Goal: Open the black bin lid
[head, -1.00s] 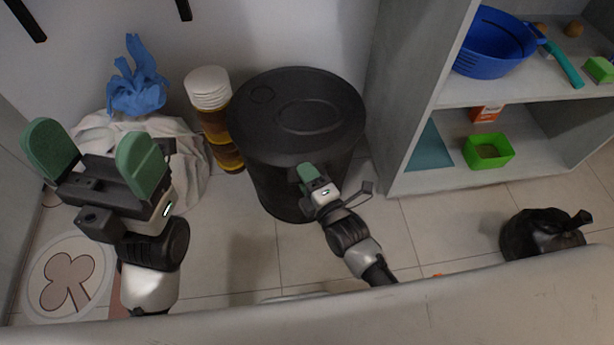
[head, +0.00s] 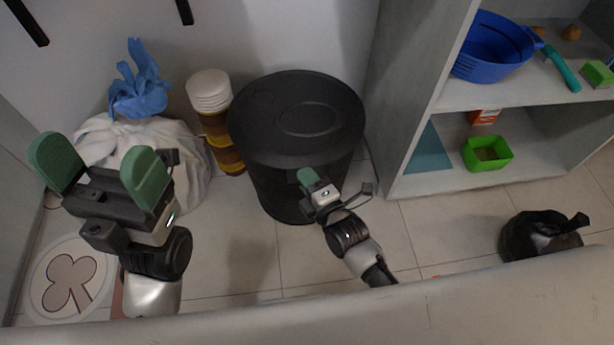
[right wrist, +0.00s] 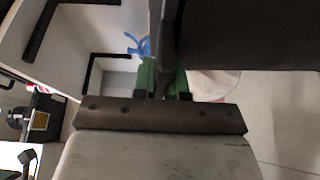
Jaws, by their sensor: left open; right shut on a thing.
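The black bin (head: 285,180) stands upright on the floor in the head view, and its round black lid (head: 275,125) covers the top. My right gripper (head: 308,177) is at the lid's front edge, shut on the rim. In the right wrist view its green fingers (right wrist: 164,78) pinch a thin dark edge, and the dark bin (right wrist: 245,35) fills the upper right. The exact contact is partly hidden. My left gripper (head: 103,172) is open and empty, left of the bin and apart from it.
A white bag with a blue tie (head: 138,90) and a stack of amber jars with white lids (head: 210,92) stand left of the bin. A grey shelf (head: 400,110) stands close on its right. A black bag (head: 540,235) lies on the floor at right.

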